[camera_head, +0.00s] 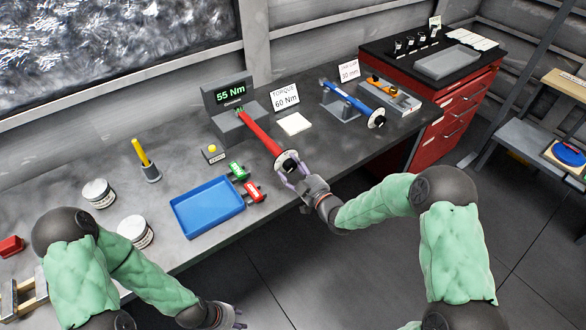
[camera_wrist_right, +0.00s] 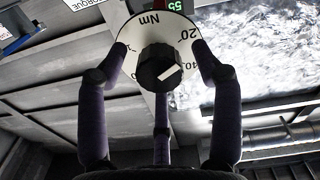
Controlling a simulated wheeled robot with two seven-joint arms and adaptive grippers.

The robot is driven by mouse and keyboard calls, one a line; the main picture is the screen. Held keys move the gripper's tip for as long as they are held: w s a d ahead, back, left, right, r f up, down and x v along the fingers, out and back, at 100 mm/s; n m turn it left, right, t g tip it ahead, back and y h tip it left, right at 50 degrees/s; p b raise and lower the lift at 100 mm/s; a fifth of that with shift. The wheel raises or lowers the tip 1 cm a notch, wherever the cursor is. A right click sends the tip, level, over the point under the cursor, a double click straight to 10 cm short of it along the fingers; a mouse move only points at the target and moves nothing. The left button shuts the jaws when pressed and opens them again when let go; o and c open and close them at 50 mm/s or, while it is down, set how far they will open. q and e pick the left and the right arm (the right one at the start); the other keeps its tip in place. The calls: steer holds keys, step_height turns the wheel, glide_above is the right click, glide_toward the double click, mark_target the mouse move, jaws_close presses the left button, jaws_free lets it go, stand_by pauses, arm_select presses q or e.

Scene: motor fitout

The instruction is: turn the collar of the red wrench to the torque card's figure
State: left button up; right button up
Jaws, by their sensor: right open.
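The red wrench (camera_head: 260,133) sits in a grey stand (camera_head: 226,127) whose green display (camera_head: 230,92) reads 55 Nm. The torque card (camera_head: 285,97) reads 60 Nm. The wrench's near end carries a white dial with a black collar (camera_head: 290,165). My right gripper (camera_head: 296,176) is open at that end. In the right wrist view, its fingers stand spread around the black collar (camera_wrist_right: 158,70), which has a white pointer line; contact cannot be made out. My left gripper (camera_head: 234,317) is low at the bottom edge, partly cut off, away from the wrench.
A blue tray (camera_head: 207,230), red and green clamp-like tools (camera_head: 254,191) and white tins (camera_head: 135,230) lie on the bench left of the wrench. A blue wrench (camera_head: 352,98) in its stand and a second card (camera_head: 348,71) stand to the right.

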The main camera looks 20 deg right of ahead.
steer(key=c, duration=1.2)
steer(key=shift+o, duration=0.2)
steer(key=shift+m, duration=0.4)
steer(key=m+b, duration=0.1)
steer(key=m, duration=0.2)
steer(key=shift+m+b, duration=0.3)
steer(key=shift+m, duration=0.1)
steer(key=m+b, duration=0.1)
steer(key=m, duration=0.4)
steer(key=shift+m, duration=0.3)
steer(key=m, duration=0.7)
steer(key=m+p, duration=0.1)
steer(key=m, duration=0.5)
steer(key=shift+d+m, duration=0.1)
steer(key=shift+m, duration=0.2)
